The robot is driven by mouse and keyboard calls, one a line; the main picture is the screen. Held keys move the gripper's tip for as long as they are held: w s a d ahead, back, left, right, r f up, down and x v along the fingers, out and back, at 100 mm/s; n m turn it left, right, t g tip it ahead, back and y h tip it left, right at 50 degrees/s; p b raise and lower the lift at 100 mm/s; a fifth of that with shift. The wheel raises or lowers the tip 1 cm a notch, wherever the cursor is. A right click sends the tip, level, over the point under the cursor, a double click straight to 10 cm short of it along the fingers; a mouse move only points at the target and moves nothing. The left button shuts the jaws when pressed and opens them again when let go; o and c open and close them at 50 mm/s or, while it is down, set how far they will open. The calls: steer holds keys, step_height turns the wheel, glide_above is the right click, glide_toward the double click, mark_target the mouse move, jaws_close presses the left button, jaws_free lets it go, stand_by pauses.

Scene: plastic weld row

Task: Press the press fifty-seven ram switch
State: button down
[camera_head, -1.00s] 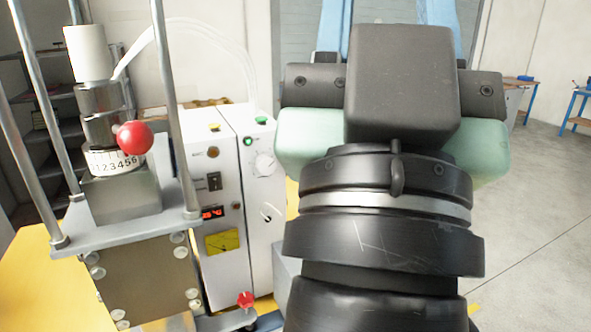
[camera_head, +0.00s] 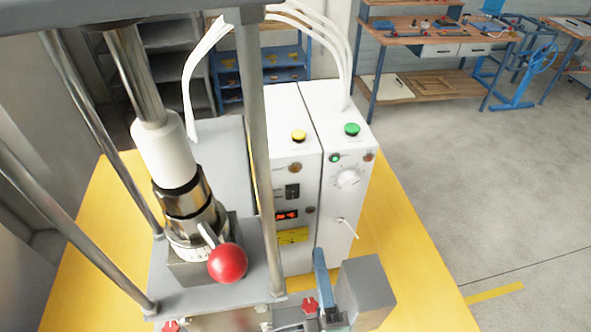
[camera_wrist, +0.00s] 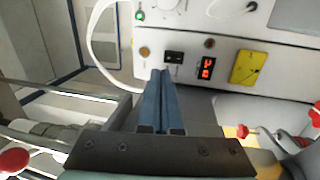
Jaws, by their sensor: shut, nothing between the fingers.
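The press (camera_head: 220,285) stands at the left in the head view, with steel columns and a red ball handle (camera_head: 228,263). Beside it is its white control box (camera_head: 300,235), with a black rocker switch (camera_head: 292,191), a yellow button (camera_head: 299,136) and a green button (camera_head: 352,129). I cannot read which control is marked ram. The tips point at the panel, just below the black rocker switch (camera_wrist: 174,57) in the picture; any gap is unclear.
Bare yellow tabletop (camera_head: 405,250) lies to the right.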

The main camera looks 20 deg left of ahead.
mark_target(294, 192)
steer(key=shift+s+a+f+n+g, duration=0.3)
steer(key=shift+s+f+n+g, duration=0.15)
steer(key=shift+s+f, duration=0.35)
steer(key=shift+w, duration=0.15)
steer(key=x, duration=1.4)
steer(key=shift+b, duration=0.3)
steer(key=shift+r, duration=0.1)
